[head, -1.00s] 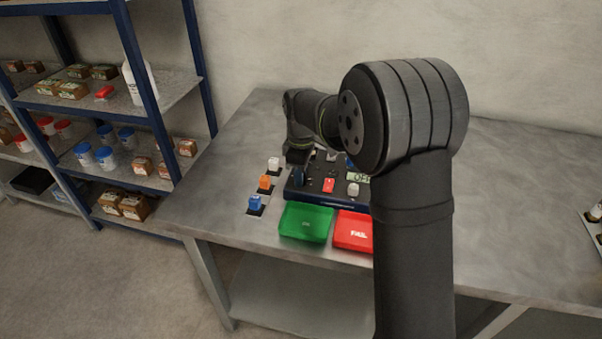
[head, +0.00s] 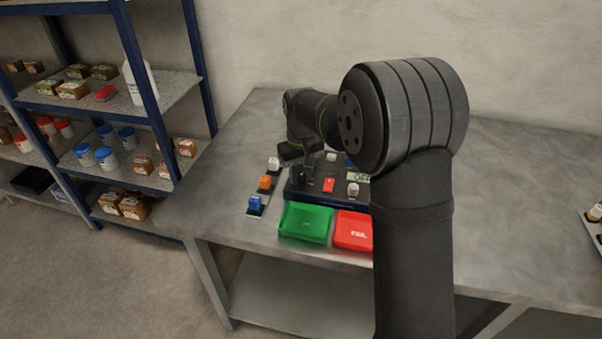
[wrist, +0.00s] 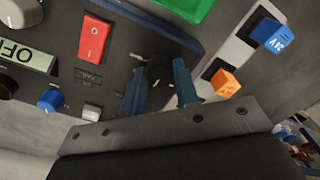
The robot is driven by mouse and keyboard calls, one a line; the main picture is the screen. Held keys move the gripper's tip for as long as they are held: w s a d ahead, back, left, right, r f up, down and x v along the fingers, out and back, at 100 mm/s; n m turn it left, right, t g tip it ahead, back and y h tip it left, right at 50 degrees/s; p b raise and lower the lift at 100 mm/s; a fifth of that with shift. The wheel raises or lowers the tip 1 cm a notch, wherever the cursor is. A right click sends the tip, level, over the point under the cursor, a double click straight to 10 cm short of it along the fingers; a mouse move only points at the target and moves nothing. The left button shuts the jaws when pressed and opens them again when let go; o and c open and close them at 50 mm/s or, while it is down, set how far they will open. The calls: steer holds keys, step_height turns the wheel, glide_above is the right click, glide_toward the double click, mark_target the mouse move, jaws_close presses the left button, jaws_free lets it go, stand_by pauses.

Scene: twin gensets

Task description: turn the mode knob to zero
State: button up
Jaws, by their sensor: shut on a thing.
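A dark control panel (head: 318,200) with a blue front edge stands on the bench. My gripper (head: 304,180) is low over its left part in the head view. In the wrist view my gripper (wrist: 158,88) has its two blue fingers on either side of a black knob (wrist: 160,70) and is shut on it. Small light marks show on the panel around this knob; I cannot read them. The fingers hide part of the knob, and its pointer direction cannot be told. The panel display (wrist: 24,54) reads OFF.
A red rocker switch (wrist: 94,38), a blue knob (wrist: 50,100) and pale knobs sit near the held knob. A green tray (head: 306,224) and red FAIL tray (head: 352,232) lie in front. White, orange (head: 265,183) and blue blocks stand left.

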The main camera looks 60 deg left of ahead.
mark_target(301, 176)
steer(key=m, duration=0.4)
steer(key=shift+m, duration=0.3)
steer(key=m, duration=0.4)
steer(key=shift+m, duration=0.3)
steer(key=m, duration=0.4)
steer(key=shift+r, duration=0.1)
steer(key=shift+m, duration=1.9)
steer(key=o, duration=1)
step_height(301, 176, up, 17)
steer(key=shift+r, duration=0.15)
